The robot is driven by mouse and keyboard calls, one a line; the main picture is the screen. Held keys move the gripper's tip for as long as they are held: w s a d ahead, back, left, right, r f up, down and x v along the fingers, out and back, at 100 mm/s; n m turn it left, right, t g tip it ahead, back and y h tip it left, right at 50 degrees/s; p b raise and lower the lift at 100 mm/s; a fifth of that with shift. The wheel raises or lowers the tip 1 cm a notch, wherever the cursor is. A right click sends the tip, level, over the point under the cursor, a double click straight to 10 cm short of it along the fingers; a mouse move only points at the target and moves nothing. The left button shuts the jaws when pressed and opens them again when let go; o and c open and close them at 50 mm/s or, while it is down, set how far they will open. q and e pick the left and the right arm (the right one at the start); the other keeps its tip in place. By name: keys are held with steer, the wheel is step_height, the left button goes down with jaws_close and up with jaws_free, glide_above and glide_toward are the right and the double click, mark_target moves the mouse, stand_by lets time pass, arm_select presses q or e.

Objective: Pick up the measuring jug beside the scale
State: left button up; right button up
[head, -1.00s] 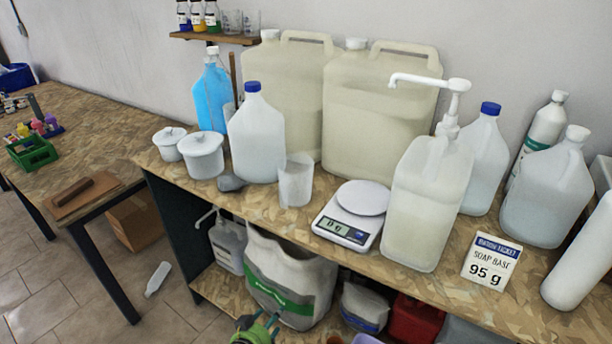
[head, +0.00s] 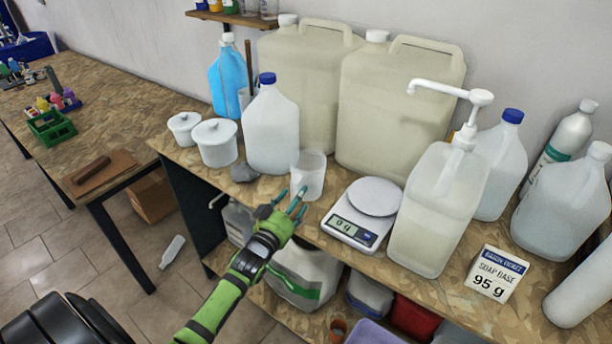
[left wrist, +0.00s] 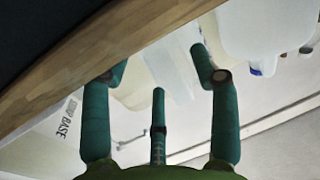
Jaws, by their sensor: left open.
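The measuring jug (head: 311,172) is a translucent white cup standing upright near the bench's front edge. The white scale (head: 352,229) sits just right of it, with a round plate and a lit display. My left gripper (head: 295,200), green with teal fingers, is open and empty at the bench edge, in front of the jug and overlapping its lower left in the head view. I cannot tell whether they touch. In the left wrist view the spread fingers (left wrist: 156,75) face pale translucent shapes; which one is the jug is unclear. My right gripper is not in view.
A blue-capped jug (head: 271,130) and white lidded tubs (head: 215,143) stand behind and left. Large canisters (head: 395,105) stand at the back. A pump bottle (head: 432,215) stands right of the scale, beside a "SOAP BASE 95 g" card (head: 493,273). A dark scoop (head: 243,173) lies left of the measuring jug.

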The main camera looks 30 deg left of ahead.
arm_select(q)
steer(key=shift+w+f, duration=0.2)
steer(key=shift+w, duration=0.6)
steer(key=shift+s+r, duration=0.1)
steer(key=shift+s, duration=0.05)
steer(key=c, duration=0.3)
jaws_close()
